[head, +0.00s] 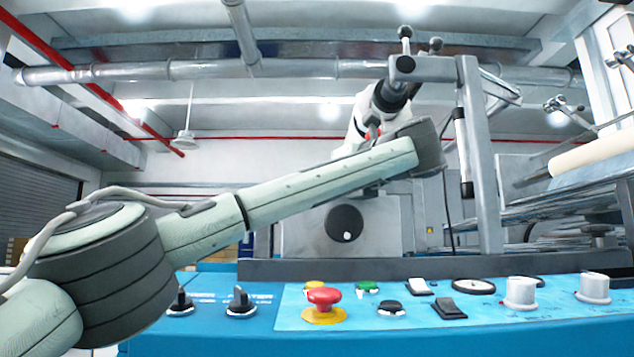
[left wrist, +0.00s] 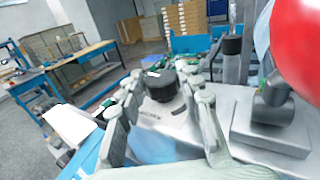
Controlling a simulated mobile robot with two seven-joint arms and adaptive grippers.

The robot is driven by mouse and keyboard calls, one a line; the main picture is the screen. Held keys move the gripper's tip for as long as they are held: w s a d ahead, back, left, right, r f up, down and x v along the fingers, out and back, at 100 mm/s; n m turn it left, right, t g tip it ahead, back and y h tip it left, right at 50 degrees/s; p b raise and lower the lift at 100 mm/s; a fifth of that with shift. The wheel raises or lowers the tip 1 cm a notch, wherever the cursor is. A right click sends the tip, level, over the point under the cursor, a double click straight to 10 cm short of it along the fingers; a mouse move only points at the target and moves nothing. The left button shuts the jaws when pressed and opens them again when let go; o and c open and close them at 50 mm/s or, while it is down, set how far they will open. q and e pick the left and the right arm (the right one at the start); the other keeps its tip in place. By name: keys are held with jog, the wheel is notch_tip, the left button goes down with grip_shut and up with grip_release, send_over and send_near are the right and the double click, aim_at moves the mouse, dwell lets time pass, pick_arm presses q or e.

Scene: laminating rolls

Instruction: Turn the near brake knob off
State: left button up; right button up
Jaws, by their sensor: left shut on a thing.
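In the left wrist view, the fingers of my left gripper (left wrist: 160,103) stand on both sides of a black round knob (left wrist: 163,86) with a small pale mark on its edge. The gripper is shut on this knob, which sits on a grey metal body. In the head view my left arm reaches from the left to the upper middle, and its fingers cannot be made out there. A large black round knob (head: 345,223) with a white dot shows on a grey housing below the arm; I cannot tell if it is the gripped one. My right gripper is not in view.
A blue control panel (head: 215,333) with a red mushroom button (head: 324,297), switches and dials lies in front. A grey upright post (head: 479,160) stands right of my arm. A large red rounded shape (left wrist: 297,45) is close to the wrist camera. Blue-framed tables stand at the left there.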

pick_arm(q)
jog(key=o, duration=1.2)
jog(key=shift+f, duration=0.1)
jog(key=v, duration=1.2)
